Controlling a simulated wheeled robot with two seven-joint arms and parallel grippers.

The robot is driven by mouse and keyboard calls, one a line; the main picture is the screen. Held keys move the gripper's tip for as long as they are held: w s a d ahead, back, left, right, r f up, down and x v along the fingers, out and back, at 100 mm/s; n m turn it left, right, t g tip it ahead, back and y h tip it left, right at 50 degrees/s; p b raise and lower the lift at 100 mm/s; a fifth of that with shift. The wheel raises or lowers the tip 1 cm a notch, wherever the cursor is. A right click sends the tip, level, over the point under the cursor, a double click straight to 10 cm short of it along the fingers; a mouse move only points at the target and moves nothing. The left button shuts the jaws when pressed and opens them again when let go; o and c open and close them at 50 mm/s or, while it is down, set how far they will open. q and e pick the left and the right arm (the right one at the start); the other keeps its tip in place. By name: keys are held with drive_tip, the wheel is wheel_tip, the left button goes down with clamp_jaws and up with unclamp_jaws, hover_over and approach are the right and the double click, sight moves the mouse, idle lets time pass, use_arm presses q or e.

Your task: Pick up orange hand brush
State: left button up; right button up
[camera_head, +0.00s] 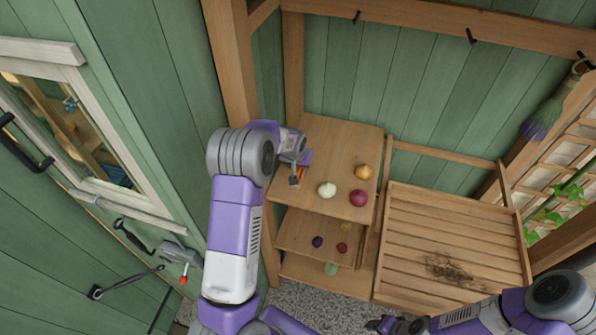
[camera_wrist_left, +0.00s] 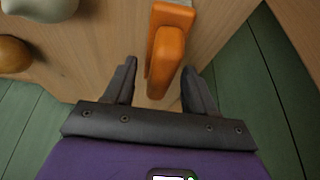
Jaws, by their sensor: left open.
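The orange hand brush (camera_wrist_left: 166,58) stands out in the left wrist view, its orange handle lying between the two dark fingers. In the head view only a small orange bit of it (camera_head: 300,171) shows beside my gripper, on the top shelf near the left wall. My left gripper (camera_head: 296,178) is open, with one finger on each side of the handle; it also shows in the wrist view (camera_wrist_left: 158,70). A gap is visible on the right side of the handle. The brush's bristles are mostly hidden. My right gripper (camera_head: 384,324) is at the bottom edge, partly cut off.
A white round object (camera_head: 327,189), a magenta one (camera_head: 358,198) and a yellow-orange one (camera_head: 363,172) sit on the wooden top shelf (camera_head: 340,140). Several small round objects are on lower shelves. A slatted wooden table (camera_head: 450,215) with dark soil stands right. Green walls enclose the left and back.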

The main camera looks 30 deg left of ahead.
use_arm(q)
drive_tip(key=shift+f+b, duration=0.25)
drive_tip(key=shift+b, duration=0.15)
idle(0.3)
drive_tip(key=c, duration=0.9)
drive_tip(key=shift+r+p, duration=0.5)
drive_tip(key=shift+p, duration=0.1)
wheel_tip(320, 180, up, 10)
drive_tip(key=shift+f+b, duration=0.2)
drive_tip(key=shift+b, duration=0.5)
